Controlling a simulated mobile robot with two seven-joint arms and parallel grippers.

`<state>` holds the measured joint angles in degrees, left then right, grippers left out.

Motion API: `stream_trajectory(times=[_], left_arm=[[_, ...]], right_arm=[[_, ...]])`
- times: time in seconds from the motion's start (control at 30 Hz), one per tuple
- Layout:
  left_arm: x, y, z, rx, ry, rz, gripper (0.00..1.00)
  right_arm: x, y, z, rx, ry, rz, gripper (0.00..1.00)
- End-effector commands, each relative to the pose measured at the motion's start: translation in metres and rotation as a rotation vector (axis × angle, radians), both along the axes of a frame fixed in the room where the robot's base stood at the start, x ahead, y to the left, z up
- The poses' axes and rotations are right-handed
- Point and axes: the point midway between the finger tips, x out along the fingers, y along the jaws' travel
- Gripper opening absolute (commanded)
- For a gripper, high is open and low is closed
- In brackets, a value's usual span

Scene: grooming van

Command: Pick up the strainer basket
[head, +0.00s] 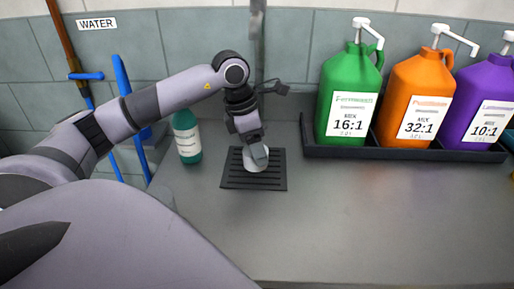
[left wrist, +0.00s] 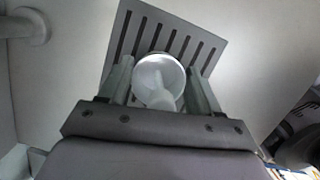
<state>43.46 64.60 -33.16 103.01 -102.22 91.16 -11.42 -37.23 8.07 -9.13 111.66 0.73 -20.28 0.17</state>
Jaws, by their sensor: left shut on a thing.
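The strainer basket (left wrist: 158,72) is a small round, pale metal cup with a light knob or stem in its middle. In the left wrist view it sits between the two fingers of my left gripper (left wrist: 160,88), which is shut on it. In the head view my left gripper (head: 256,160) points down over a dark slotted grate (head: 237,180), and part of the pale basket (head: 252,167) shows below the fingers. I cannot tell whether the basket touches the grate. My right gripper is not in view.
A green bottle (head: 187,139) stands just left of the grate. A black tray (head: 348,152) at the back right holds green (head: 345,95), orange (head: 413,98) and purple (head: 477,105) pump jugs. The grey counter (head: 350,215) in front is clear.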

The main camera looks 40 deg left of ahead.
Motion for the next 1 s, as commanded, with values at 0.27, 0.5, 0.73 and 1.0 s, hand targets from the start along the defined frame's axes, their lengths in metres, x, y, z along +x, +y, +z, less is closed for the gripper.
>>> stream_trajectory(times=[0.27, 0.5, 0.73, 1.0], left_arm=[[0.001, 0.000, 0.031, -0.001, -0.006, 0.001, 0.29], [-0.028, -0.023, 0.030, 0.003, 0.000, -0.004, 0.29], [-0.066, -0.055, 0.030, 0.003, -0.002, -0.005, 0.29], [-0.109, -0.092, 0.031, 0.000, -0.003, -0.006, 0.29]], right_arm=[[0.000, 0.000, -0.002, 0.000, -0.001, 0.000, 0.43], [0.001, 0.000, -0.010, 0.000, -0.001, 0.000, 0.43], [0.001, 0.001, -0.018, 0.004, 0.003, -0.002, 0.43], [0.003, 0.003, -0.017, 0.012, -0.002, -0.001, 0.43]])
